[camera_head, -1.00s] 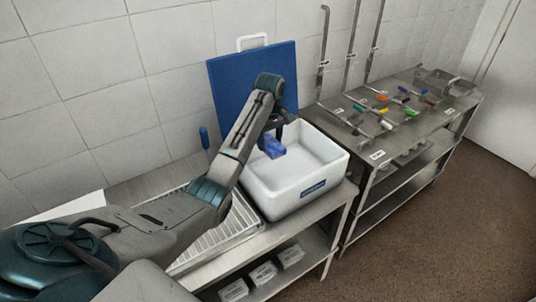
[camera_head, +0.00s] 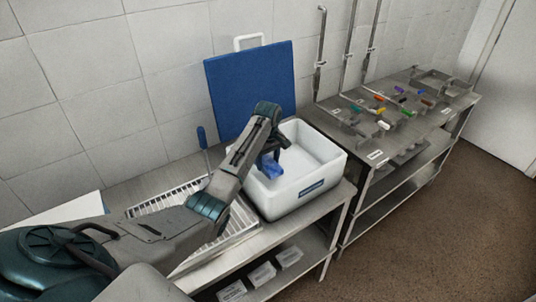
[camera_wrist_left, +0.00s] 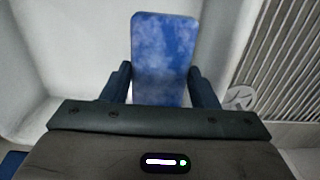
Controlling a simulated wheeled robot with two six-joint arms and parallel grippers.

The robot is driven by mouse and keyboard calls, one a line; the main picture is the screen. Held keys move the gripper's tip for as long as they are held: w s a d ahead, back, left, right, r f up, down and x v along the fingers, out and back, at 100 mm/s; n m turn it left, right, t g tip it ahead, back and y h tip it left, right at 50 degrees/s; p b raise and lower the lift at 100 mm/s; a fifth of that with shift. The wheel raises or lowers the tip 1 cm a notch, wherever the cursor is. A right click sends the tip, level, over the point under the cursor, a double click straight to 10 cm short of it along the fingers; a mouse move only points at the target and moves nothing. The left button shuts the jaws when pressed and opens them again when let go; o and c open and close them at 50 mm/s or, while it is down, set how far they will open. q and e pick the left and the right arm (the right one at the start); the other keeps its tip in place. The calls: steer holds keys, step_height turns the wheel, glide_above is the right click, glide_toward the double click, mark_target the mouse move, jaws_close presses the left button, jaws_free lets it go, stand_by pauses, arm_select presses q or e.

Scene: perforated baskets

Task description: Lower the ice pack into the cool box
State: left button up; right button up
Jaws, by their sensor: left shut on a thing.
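The blue, mottled ice pack (camera_head: 269,167) is held between the fingers of my left gripper (camera_head: 271,154), which is shut on it. In the left wrist view the ice pack (camera_wrist_left: 165,58) stands out between the two dark fingers of the gripper (camera_wrist_left: 163,82). The white cool box (camera_head: 322,167) stands open on the steel bench, with a dark blue label on its front. The ice pack shows over the left part of the box's opening, near its left wall. I cannot tell how far it is above the floor of the box. My right gripper is not in view.
A blue lid-like panel (camera_head: 250,88) with a white handle leans on the wall behind the box. A slatted rack (camera_head: 236,222) lies left of the box. A second steel table (camera_head: 440,111) with several coloured small items stands to the right.

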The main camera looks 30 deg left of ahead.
arm_select(q)
steer(key=shift+f+b, duration=1.75)
steer(key=shift+f, duration=3.55)
steer(key=o, duration=1.3)
steer(key=shift+c, duration=0.2)
steer(key=o, duration=0.3)
step_height(320, 180, up, 4)
steer(key=p, duration=0.3)
steer(key=shift+f+p, duration=0.2)
steer(key=shift+p, duration=0.15)
steer(key=shift+r+p, duration=0.6)
steer(key=shift+r, duration=5.1)
